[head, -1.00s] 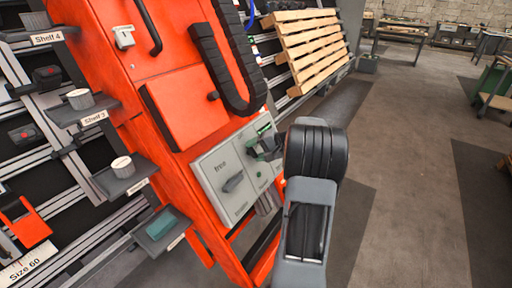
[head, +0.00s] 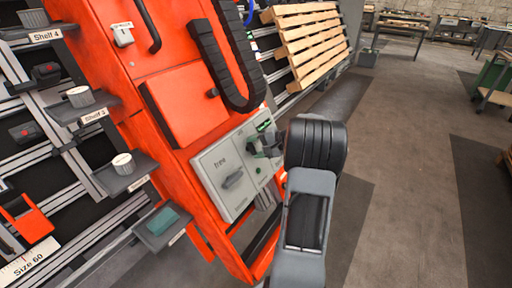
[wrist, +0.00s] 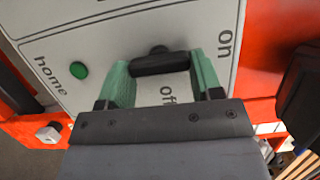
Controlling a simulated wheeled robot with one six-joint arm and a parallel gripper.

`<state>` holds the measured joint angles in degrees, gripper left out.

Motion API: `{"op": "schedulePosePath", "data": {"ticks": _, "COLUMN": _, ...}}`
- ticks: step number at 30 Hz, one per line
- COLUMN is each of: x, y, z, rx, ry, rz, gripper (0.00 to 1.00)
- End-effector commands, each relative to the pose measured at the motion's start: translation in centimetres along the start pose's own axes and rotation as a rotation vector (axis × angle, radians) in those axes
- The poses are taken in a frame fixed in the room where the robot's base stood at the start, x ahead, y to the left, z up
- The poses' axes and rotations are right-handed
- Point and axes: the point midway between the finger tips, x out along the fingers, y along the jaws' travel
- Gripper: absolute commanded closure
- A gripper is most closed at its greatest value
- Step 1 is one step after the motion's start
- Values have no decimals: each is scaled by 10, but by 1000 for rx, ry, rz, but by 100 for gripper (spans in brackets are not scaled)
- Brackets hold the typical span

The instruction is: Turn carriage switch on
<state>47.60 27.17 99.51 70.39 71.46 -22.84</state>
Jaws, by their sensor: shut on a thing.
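The carriage switch (wrist: 158,67) has a dark handle on a pale panel (wrist: 90,32) in the wrist view. The word "on" is printed to its upper right and "off" just below it. The handle lies across the picture, above the "off" label. My gripper (wrist: 161,65) has green fingertips, one at each end of the handle, and is shut on it. In the head view my gripper (head: 266,145) is at the right part of the grey control panel (head: 213,162), and my arm hides part of it.
A green "home" button (wrist: 79,70) is left of the switch in the wrist view. A lever marked "free" (head: 232,178) is on the panel's left part. Shelves stand left of the orange cabinet (head: 185,105). A wooden pallet (head: 308,42) leans behind. Open floor lies at right.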

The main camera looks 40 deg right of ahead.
Motion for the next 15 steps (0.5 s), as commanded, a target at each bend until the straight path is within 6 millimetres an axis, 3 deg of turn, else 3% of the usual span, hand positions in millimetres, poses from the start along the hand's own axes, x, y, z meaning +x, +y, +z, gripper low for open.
{"op": "schedulePosePath", "data": {"ticks": 8, "x": 0, "y": 0, "z": 0, "rx": 1, "ry": 1, "rz": -1, "gripper": 16}}
{"op": "schedulePosePath", "data": {"ticks": 15, "x": -1, "y": 0, "z": 0, "rx": 0, "ry": 0, "rz": 0, "gripper": 15}}
